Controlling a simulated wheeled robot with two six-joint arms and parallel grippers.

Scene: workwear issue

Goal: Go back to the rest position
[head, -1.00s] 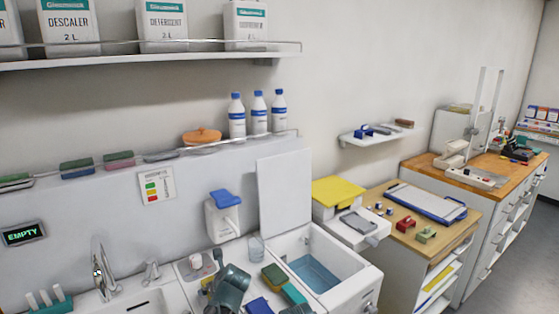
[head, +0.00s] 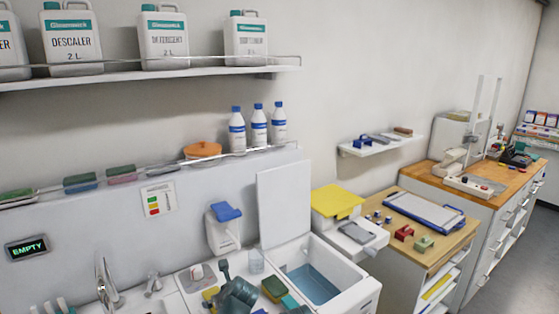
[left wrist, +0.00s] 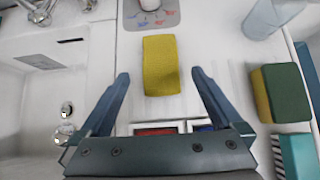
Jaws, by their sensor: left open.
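My left gripper (head: 218,284) is at the bottom of the head view, over the white counter by the sink. In the left wrist view the left gripper (left wrist: 160,76) is open, its two fingers apart with nothing held between them. A yellow sponge (left wrist: 160,65) lies on the white surface beyond and between the fingertips. Part of the yellow sponge (head: 209,293) shows beside the gripper in the head view. My right gripper is in neither view.
A clear cup (head: 256,260) and a green-and-yellow sponge (left wrist: 286,93) are right of the gripper. A sink (left wrist: 40,85) with taps is left. A water-filled basin (head: 313,284) and a wooden-topped unit (head: 443,243) stand further right. A shelf (head: 150,77) holds several jugs.

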